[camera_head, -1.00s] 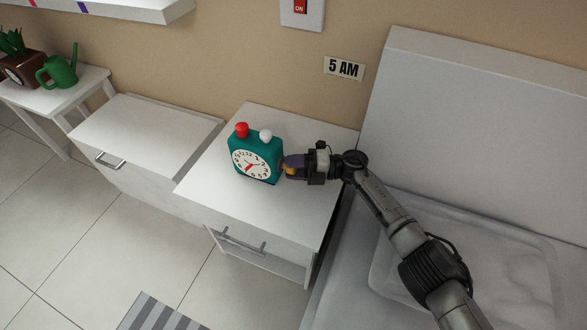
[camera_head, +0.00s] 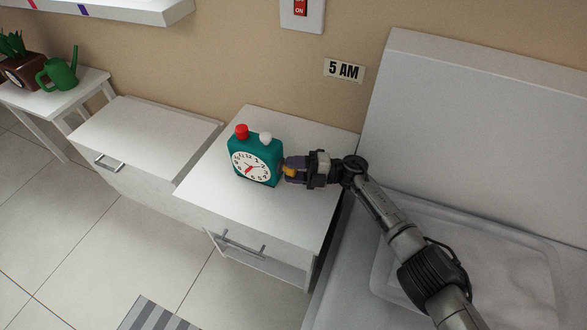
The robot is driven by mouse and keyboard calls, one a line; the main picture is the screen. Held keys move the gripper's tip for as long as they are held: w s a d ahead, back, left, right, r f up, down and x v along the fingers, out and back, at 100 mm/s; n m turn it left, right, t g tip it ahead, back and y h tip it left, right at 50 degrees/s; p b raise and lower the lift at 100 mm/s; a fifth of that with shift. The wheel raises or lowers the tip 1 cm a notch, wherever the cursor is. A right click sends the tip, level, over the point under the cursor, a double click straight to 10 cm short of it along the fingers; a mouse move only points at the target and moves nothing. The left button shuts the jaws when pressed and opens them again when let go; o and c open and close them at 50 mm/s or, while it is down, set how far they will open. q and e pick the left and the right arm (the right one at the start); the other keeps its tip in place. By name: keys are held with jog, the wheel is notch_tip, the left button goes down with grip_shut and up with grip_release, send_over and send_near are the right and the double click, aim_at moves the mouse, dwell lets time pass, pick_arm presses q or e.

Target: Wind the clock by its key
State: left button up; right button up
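The teal clock (camera_head: 256,145) stands upright on the white nightstand, with a red knob and a white knob on top and its white dial facing the camera. A yellow-orange key (camera_head: 289,172) shows at its right side. My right gripper (camera_head: 288,168) is at that side, its fingers closed around the key, which is partly hidden by them. My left gripper is not in view.
The nightstand (camera_head: 222,183) has clear top around the clock and a handled drawer below. A white bed (camera_head: 480,110) is on the right. A white cabinet (camera_head: 140,135) and a side table with a green watering can (camera_head: 62,72) are on the left.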

jog(key=o, duration=0.4)
jog(key=shift+d, duration=0.1)
jog(key=shift+d, duration=0.3)
jog(key=d, duration=0.2)
jog(key=d+p, duration=0.1)
jog(key=d, duration=0.2)
jog(key=shift+d+f+p, duration=0.2)
jog(key=shift+d+p, duration=0.1)
jog(key=shift+d, duration=0.45)
jog(key=shift+s+d+f, duration=0.1)
